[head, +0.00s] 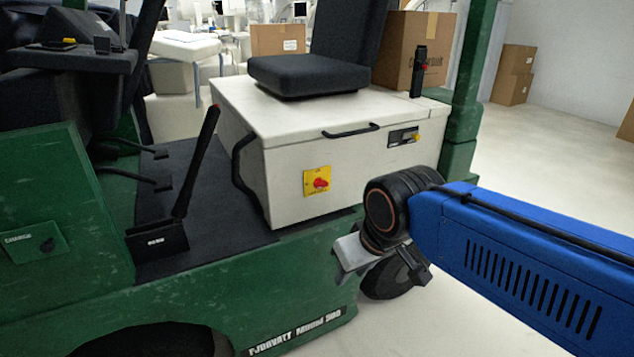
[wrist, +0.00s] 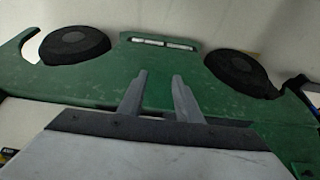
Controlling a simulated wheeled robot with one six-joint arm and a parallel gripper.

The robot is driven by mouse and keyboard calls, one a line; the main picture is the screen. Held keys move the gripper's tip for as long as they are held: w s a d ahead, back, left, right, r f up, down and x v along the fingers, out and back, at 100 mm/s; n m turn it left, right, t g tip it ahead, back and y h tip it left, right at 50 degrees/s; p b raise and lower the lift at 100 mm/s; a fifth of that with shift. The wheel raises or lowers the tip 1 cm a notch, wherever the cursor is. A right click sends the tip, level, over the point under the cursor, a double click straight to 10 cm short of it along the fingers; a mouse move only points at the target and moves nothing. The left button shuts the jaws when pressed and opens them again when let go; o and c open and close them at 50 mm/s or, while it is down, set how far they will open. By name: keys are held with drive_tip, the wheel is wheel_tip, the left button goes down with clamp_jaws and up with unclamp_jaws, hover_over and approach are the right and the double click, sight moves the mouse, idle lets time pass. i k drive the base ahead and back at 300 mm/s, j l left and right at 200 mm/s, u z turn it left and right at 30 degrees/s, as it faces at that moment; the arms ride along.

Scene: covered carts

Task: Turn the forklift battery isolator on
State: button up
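The battery isolator is a red rotary knob (head: 320,184) on a yellow square plate (head: 311,190), on the white battery box (head: 290,160) of the green forklift. The plate's lettering is too small to read, and the knob's exact setting is unclear. My gripper (head: 345,262) is low and to the right of the isolator in the head view, apart from it, beside the forklift's green side. In the wrist view, the two grey fingers of my gripper (wrist: 160,74) stand apart with nothing between them. The wrist view shows green bodywork and wheels; I cannot make out the isolator there.
A black seat (head: 315,72) is on top.

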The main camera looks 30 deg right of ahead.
sight(318, 184)
drive_tip(key=k+l, duration=0.8)
drive_tip(key=k, duration=0.1)
